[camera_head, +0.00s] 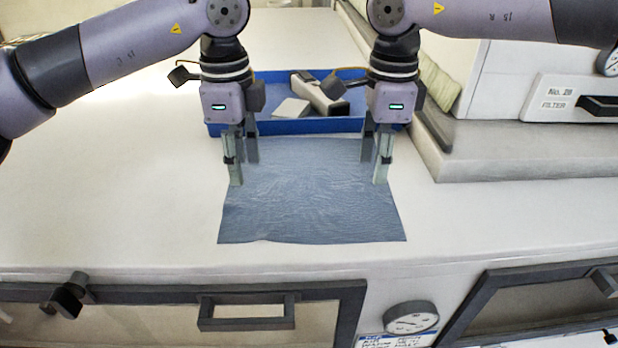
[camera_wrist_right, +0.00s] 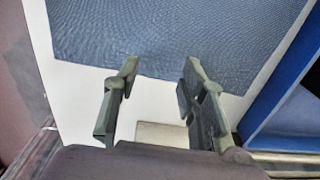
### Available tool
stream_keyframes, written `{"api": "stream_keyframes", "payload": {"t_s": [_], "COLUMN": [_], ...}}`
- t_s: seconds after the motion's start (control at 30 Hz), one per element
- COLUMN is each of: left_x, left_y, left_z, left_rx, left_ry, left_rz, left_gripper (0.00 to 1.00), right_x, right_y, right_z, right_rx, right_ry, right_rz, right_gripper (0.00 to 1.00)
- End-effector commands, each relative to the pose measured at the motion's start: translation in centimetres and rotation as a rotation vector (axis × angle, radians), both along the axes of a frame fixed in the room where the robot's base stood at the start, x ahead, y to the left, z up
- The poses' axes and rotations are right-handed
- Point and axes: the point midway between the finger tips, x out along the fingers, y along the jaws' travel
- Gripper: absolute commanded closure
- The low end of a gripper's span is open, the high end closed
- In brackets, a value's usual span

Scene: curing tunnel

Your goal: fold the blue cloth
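The blue cloth (camera_head: 310,205) lies spread flat on the white worktop, with slightly wavy edges. My left gripper (camera_head: 243,168) points down at the cloth's left side, its fingers apart with nothing between them. My right gripper (camera_head: 376,168) points down at the cloth's right side, also with its fingers apart. In the right wrist view the right gripper's fingertips (camera_wrist_right: 160,75) are at the edge of the cloth (camera_wrist_right: 165,35), with a clear gap between them. I cannot tell whether any fingertip touches the cloth.
A blue tray (camera_head: 290,127) with a dark-and-white tool (camera_head: 320,92) and a pale block stands just behind the cloth. A raised grey ledge and white housing (camera_head: 500,150) stand on the right. The worktop on the left (camera_head: 120,190) is clear. Drawers and a gauge (camera_head: 411,318) are in front.

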Motion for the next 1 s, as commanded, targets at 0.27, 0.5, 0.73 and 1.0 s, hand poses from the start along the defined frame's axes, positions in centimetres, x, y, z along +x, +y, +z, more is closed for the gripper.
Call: {"api": "stream_keyframes", "payload": {"t_s": [0.27,0.5,0.73,1.0], "left_x": [0.0,0.0,0.0,0.0], "left_y": [0.0,0.0,0.0,0.0], "left_z": [-1.4,-1.5,-1.8,-1.9], "left_rx": [-0.002,-0.002,-0.002,-0.002], "left_ry": [-0.001,-0.001,-0.001,0.0], "left_rz": [0.0,-0.001,-0.001,-0.001], "left_gripper": [0.62,0.62,0.65,0.74], "right_x": [0.0,0.0,0.0,0.0], "right_y": [0.0,0.0,0.0,0.0], "right_z": [-1.5,-1.6,-1.9,-1.9], "right_rx": [0.001,0.001,0.001,0.001], "right_ry": [0.001,0.001,0.001,0.002], "right_rz": [-0.001,-0.001,-0.001,-0.001], "right_gripper": [0.62,0.62,0.65,0.74]}}
